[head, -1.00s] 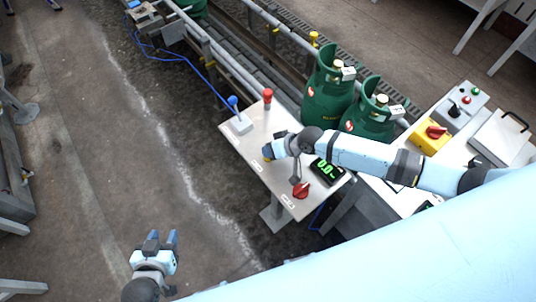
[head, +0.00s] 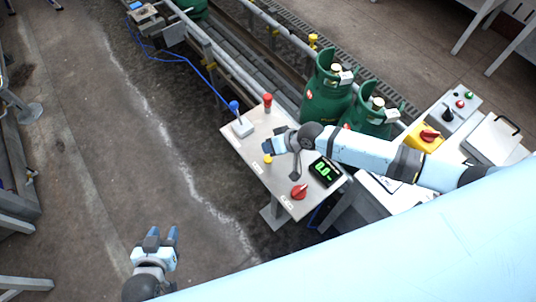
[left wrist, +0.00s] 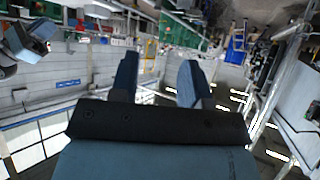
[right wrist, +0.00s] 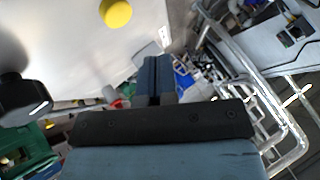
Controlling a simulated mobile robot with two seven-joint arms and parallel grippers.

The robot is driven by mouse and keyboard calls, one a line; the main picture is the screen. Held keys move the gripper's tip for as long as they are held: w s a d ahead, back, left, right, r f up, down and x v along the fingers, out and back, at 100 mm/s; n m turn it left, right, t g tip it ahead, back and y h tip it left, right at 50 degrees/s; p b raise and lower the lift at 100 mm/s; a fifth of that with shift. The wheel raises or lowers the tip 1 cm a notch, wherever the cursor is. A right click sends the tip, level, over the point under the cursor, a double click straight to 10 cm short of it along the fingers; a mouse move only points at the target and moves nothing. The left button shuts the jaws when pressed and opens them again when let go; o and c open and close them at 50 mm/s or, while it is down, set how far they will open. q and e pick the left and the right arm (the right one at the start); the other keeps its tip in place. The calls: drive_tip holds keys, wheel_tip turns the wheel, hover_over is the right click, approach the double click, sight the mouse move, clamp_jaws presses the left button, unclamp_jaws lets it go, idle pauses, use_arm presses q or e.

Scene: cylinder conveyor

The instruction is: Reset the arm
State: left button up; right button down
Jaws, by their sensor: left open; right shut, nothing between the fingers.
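My right arm reaches in from the right over the small control table (head: 262,184). My right gripper (head: 268,146) is shut and empty above the table, apart from the yellow button (head: 267,158). In the right wrist view the shut fingers (right wrist: 154,75) show with the yellow button (right wrist: 116,12) at the top. My left gripper (head: 162,236) is open and empty over the bare floor at the lower left. Its spread fingers show in the left wrist view (left wrist: 158,80).
The table carries a blue-topped joystick (head: 236,112), a red post (head: 267,101), a red knob (head: 299,191) and a green-digit display (head: 326,171). Green gas cylinders (head: 326,95) stand behind on the conveyor. A yellow switch box (head: 424,138) is at right.

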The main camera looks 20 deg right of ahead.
wheel_tip(320, 180, up, 2)
drive_tip(key=shift+r+p, duration=0.1)
drive_tip(key=shift+p, duration=0.55)
use_arm(q)
wheel_tip(320, 180, up, 2)
drive_tip(key=shift+r, duration=0.1)
drive_tip(key=shift+f, duration=0.2)
use_arm(e)
drive_tip(key=s+a+r+t, duration=0.1)
drive_tip(key=s+a+t, duration=0.25)
drive_tip(key=s, duration=0.45)
use_arm(q)
drive_tip(key=shift+a+f, duration=0.15)
drive_tip(key=shift+a, duration=0.25)
use_arm(e)
drive_tip(key=s+d+r+t+h, duration=0.1)
drive_tip(key=s+d+h, duration=0.3)
drive_tip(key=s+d, duration=0.4)
drive_tip(key=shift+s+d+n+t+h, duration=0.35)
drive_tip(key=shift+s+t, duration=0.3)
drive_tip(key=shift+s, duration=0.3)
drive_tip(key=shift+r, duration=0.1)
